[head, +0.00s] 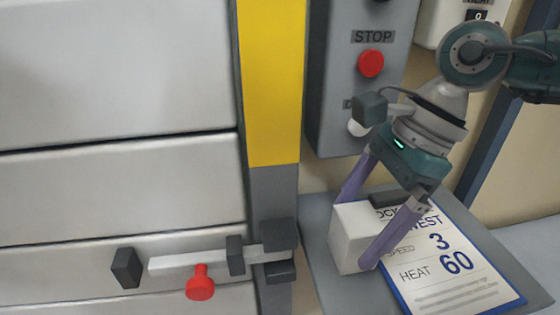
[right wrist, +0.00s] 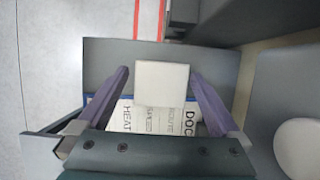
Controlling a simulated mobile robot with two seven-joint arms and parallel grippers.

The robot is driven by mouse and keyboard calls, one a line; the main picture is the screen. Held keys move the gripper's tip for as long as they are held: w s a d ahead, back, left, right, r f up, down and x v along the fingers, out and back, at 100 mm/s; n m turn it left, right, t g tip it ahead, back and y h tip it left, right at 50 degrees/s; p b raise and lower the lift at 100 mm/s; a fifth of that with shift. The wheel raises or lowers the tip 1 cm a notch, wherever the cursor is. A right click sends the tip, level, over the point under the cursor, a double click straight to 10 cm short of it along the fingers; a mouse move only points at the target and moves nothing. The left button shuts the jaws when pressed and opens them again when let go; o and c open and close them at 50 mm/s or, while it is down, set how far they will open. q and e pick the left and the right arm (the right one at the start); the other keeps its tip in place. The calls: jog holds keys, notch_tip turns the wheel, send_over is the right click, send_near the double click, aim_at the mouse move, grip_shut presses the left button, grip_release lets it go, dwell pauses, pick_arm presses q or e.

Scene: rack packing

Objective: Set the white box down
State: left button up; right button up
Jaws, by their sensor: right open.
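The white box (head: 350,238) sits on the grey shelf, at the left edge of a printed card. My right gripper (head: 364,230) is open, with one purple finger on each side of the box. In the right wrist view the white box (right wrist: 162,82) lies between the two spread fingers of the right gripper (right wrist: 160,88), with a gap on both sides. The box covers part of the card. My left gripper is not in view.
The grey shelf (head: 320,262) carries the blue-edged card (head: 440,270) reading speed 3 and heat 60. A control box with a red STOP button (head: 371,63) is above. A shutter door with a latch bar and red knob (head: 200,284) stands at left.

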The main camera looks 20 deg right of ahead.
grip_shut()
dwell(0.8)
